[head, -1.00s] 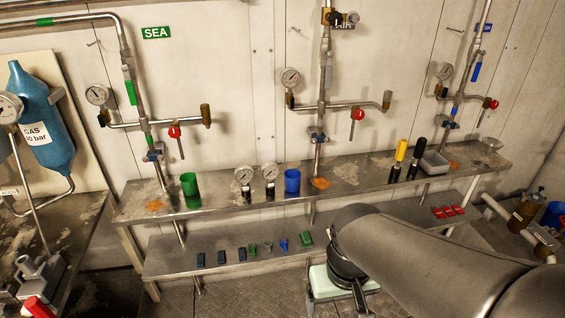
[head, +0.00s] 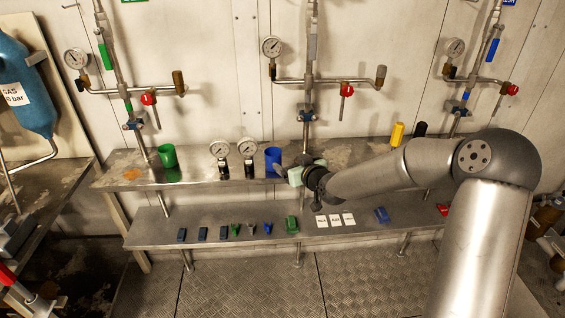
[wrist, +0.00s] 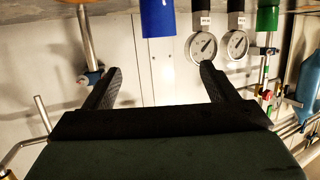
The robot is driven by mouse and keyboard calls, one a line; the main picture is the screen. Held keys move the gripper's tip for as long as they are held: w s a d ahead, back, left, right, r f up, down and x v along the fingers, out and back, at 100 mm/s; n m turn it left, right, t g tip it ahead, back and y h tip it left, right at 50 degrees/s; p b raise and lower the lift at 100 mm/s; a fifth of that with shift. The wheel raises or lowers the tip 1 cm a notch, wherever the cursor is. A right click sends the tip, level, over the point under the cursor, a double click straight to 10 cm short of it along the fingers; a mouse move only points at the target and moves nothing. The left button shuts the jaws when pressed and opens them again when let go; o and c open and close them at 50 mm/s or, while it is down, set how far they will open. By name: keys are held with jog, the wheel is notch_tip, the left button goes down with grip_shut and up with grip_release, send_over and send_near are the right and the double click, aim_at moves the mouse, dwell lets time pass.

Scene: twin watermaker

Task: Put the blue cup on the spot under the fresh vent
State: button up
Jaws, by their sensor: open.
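The blue cup (head: 273,158) stands upright on the upper shelf, right of two gauges. My gripper (head: 281,171) is open beside it, on its front right side. In the wrist view, which is upside down, the blue cup (wrist: 158,18) shows at the top, beyond the tips and between the lines of the two open fingers (wrist: 160,74). Nothing is between the fingers. The right-hand pipe with a blue sleeve (head: 492,50) has a blue sign (head: 509,2) above it, cut off and unreadable. The shelf under this pipe is largely hidden behind my arm.
Two standing gauges (head: 234,158) are close left of the blue cup, then a green cup (head: 167,157). A yellow bottle (head: 397,133) and a black one (head: 420,129) stand behind my arm. The lower shelf (head: 160,229) holds several small blocks and clips.

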jog(key=p, duration=0.2)
send_near(269, 150)
jog(key=x, duration=0.3)
jog(key=shift+r, duration=0.1)
jog(key=shift+p+x, duration=0.5)
jog(key=shift+x, duration=2.6)
jog(key=shift+d, duration=0.15)
jog(key=c, duration=1.1)
